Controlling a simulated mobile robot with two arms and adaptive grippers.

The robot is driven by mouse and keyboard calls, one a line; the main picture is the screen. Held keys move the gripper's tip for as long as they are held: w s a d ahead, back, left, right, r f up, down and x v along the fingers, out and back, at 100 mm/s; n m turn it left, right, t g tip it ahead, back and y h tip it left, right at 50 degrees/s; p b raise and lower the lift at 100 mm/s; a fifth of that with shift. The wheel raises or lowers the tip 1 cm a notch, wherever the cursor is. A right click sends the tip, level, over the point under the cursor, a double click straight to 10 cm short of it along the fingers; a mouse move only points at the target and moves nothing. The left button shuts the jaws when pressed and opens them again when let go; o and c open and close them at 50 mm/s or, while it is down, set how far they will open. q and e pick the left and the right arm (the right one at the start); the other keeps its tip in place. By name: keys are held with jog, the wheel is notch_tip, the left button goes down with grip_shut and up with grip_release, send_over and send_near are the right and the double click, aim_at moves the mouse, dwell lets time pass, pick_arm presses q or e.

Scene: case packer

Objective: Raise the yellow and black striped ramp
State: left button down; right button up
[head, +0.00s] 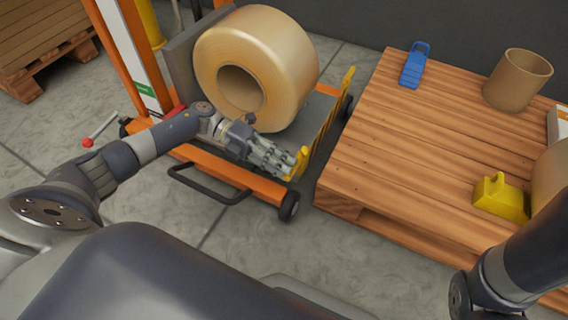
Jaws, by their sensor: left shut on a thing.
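The yellow and black striped ramp (326,122) stands on edge along the right side of an orange wheeled lift cart, between the cart and the wooden pallet. A yellow end piece shows at its near end and another at its far end. My left gripper (297,162) is at the near end of the ramp, shut on its yellow end piece. The fingers hide part of that end. My right gripper is not in view; only part of the right arm shows at the lower right.
A large tan roll (300,60) sits on the orange cart (230,178). The wooden pallet (400,150) on the right bears a blue item (413,68), a brown tube (500,92) and a yellow container (500,198). A red-tipped lever (88,142) projects left of the cart.

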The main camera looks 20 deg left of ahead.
pick_arm(q)
jog(key=shift+s+a+f, duration=0.2)
jog(key=shift+f, duration=0.6)
jog(key=c, duration=1.5)
grip_release()
jog(key=shift+f, duration=0.1)
jog(key=shift+c, duration=0.2)
jog(key=shift+d, duration=0.1)
jog(key=shift+w+r, duration=0.15)
jog(key=shift+r, duration=0.15)
jog(key=v, duration=1.2)
jog(key=shift+d+r, duration=0.1)
jog(key=shift+d, duration=0.05)
